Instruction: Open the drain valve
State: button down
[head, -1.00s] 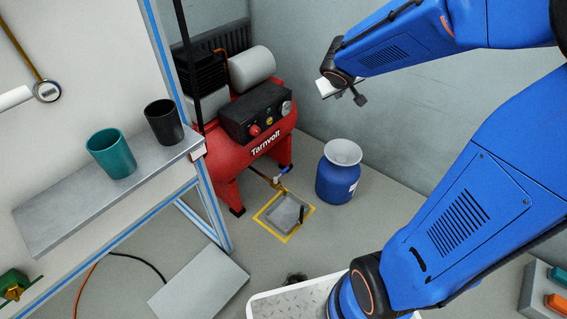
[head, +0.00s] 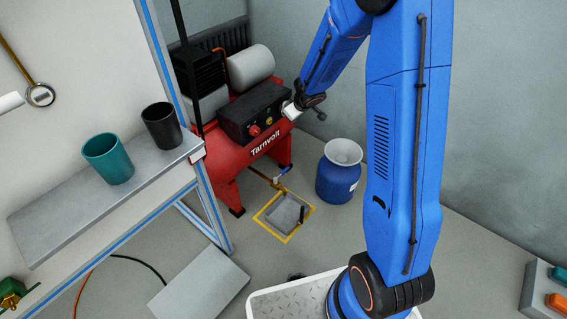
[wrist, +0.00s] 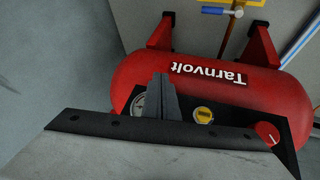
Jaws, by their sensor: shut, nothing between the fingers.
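The drain valve has a small blue lever (head: 282,173) on a brass pipe (head: 262,177) low under the red compressor tank (head: 240,165). In the wrist view the blue lever (wrist: 214,10) shows at the top edge, lying crosswise to the brass pipe (wrist: 229,36). My gripper (head: 291,111) is in front of the compressor's right end, beside the control panel (head: 255,112) and well above the lever. In the wrist view its dark fingers (wrist: 163,97) are together and empty, in front of the panel and tank.
A blue drum (head: 338,180) with a pale funnel-like top stands right of the valve. A grey tray (head: 286,213) sits in a yellow floor outline below it. A bench (head: 85,195) with teal (head: 108,158) and black (head: 163,125) cups is at left.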

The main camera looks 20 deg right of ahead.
aim_at(282, 173)
jog(key=s+a+f+n+g+y, duration=0.1)
jog(key=a+f+g+y, duration=0.1)
jog(key=f, duration=1.2)
jog(key=a+g, duration=0.1)
jog(key=a, duration=0.1)
jog(key=shift+a+f+n, duration=0.3)
jog(key=shift+a, duration=0.1)
notch_tip(282, 173, down, 10)
jog(key=shift+s, duration=0.15)
